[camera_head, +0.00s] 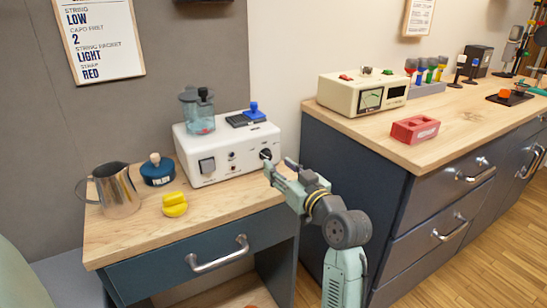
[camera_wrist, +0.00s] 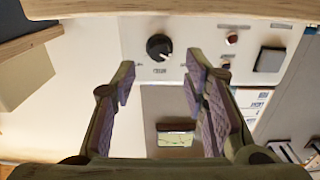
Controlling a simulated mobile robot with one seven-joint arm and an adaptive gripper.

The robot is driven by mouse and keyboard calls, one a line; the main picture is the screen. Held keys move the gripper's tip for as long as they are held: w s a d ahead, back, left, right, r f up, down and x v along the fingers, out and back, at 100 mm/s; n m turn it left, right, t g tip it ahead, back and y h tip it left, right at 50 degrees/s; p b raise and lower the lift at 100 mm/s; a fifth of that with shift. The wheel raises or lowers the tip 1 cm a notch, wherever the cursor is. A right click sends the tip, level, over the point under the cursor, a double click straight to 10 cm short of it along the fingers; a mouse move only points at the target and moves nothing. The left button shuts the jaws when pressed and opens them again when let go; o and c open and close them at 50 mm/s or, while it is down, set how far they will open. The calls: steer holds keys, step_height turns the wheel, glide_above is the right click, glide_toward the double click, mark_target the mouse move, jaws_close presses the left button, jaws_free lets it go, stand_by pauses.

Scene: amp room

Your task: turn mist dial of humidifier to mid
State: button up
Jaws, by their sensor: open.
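The humidifier (camera_head: 229,150) is a white box with a clear bluish tank on its top left, standing on the small wooden-topped cabinet. Its black mist dial (camera_head: 265,154) is at the right end of the front face. In the wrist view the dial (camera_wrist: 159,47) is a round black knob with a pale pointer mark, on the pale front panel (camera_wrist: 200,45). My gripper (camera_head: 278,168) is at the right end of the humidifier, close to the dial. In the wrist view its open fingers (camera_wrist: 160,76) are spread to either side of the dial's line, apart from it, with nothing between them.
The humidifier's front also has a dark square switch (camera_wrist: 270,59) and small knobs. A metal pitcher (camera_head: 117,190), a blue jar (camera_head: 157,170) and a yellow object (camera_head: 174,204) stand to its left. A taller blue cabinet (camera_head: 400,170) stands close at right.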

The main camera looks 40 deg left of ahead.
mark_target(269, 157)
steer(key=p+x, duration=0.1)
steer(key=x, duration=0.4)
steer(key=shift+c, duration=0.5)
jaws_close()
